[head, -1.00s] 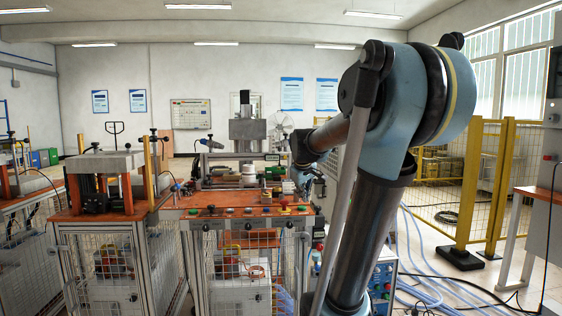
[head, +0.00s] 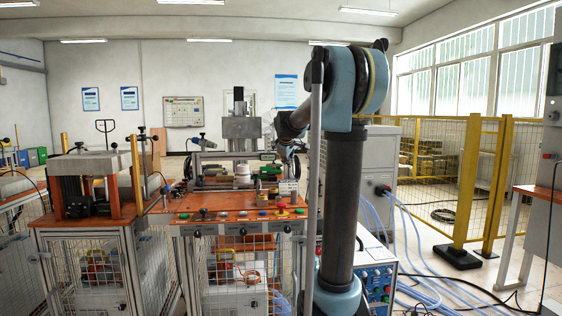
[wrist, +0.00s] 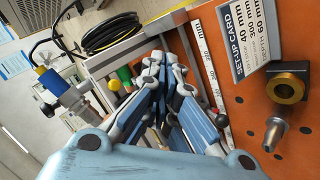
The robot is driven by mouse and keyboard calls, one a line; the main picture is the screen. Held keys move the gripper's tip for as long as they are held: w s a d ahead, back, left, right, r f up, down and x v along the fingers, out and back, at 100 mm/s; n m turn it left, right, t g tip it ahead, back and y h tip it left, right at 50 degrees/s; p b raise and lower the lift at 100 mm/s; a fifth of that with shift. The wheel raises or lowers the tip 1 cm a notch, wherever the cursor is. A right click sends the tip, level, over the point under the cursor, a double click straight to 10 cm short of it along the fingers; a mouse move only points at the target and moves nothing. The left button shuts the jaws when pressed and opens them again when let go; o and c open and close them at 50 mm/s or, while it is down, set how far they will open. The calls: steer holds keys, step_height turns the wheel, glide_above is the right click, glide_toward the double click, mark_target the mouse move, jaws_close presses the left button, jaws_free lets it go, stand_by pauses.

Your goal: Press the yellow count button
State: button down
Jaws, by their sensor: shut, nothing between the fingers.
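In the head view a row of small coloured buttons (head: 243,212) runs along the front edge of the orange bench (head: 190,201). They are too small there to tell which is the yellow count button. In the wrist view a small yellow round part (wrist: 114,85) sits beside a green one (wrist: 124,73), left of the fingers; I cannot tell whether it is the count button. My gripper (wrist: 160,62) is shut and empty, its fingertips together and apart from the yellow part. In the head view my gripper is small and partly hidden at the bench's right side.
A setup card (wrist: 250,35), a ruler (wrist: 208,75) and a brass-ringed fitting (wrist: 288,90) are on the orange top at the right of the wrist view. A coiled black cable (wrist: 110,32) lies beyond. A yellow mesh fence (head: 435,165) and blue hoses (head: 405,235) are at the right.

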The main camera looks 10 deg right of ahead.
steer(key=w, duration=0.8)
steer(key=shift+w, duration=0.35)
stand_by(0.6)
steer(key=shift+w+a, duration=0.1)
steer(key=shift+w, duration=0.1)
stand_by(0.7)
steer(key=shift+w+r, duration=0.1)
steer(key=shift+w, duration=0.05)
steer(key=shift+w, duration=0.5)
stand_by(0.9)
steer(key=shift+s, duration=0.9)
steer(key=shift+s, duration=0.15)
